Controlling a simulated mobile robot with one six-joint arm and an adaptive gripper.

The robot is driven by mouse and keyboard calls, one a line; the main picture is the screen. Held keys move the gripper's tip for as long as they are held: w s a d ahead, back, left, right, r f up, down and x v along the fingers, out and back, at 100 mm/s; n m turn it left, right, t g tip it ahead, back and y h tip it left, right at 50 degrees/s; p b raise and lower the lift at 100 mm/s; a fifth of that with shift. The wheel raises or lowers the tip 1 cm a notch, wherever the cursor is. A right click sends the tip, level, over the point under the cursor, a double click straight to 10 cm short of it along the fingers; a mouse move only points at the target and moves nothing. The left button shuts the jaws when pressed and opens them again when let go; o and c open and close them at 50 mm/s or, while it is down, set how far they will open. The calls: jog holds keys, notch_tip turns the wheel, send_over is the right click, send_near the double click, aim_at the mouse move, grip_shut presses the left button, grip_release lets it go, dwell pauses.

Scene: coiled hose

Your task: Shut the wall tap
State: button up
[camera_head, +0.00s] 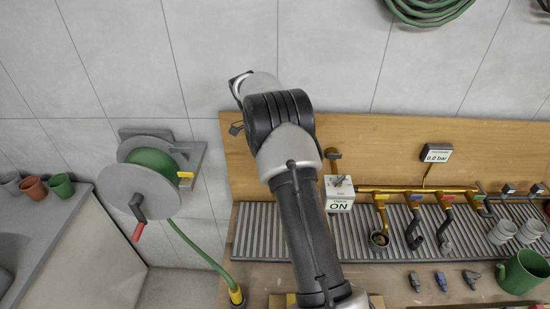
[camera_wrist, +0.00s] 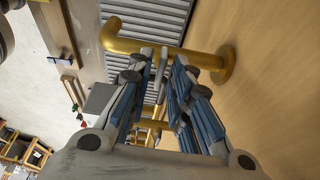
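The wall tap's brass pipe (camera_head: 333,155) sticks out from the wooden board, above a pale box (camera_head: 339,195) with a label that reads ON. In the wrist view the brass pipe (camera_wrist: 150,45) runs from a round flange on the board and bends at its far end. My gripper (camera_wrist: 163,68) points down along the board, with its two blue-padded fingers beside the pipe. A thin grey piece shows between the fingertips; I cannot tell whether it is the tap's handle or whether the fingers touch it. In the head view my arm hides most of my gripper.
A brass manifold (camera_head: 415,189) with coloured tags runs to the right, below a 0.0 bar display (camera_head: 437,153). A ribbed grid (camera_head: 255,225) lies along the counter.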

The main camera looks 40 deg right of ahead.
jog(key=shift+r+p, duration=2.25)
jog(key=shift+r, duration=1.25)
jog(key=shift+f, duration=0.1)
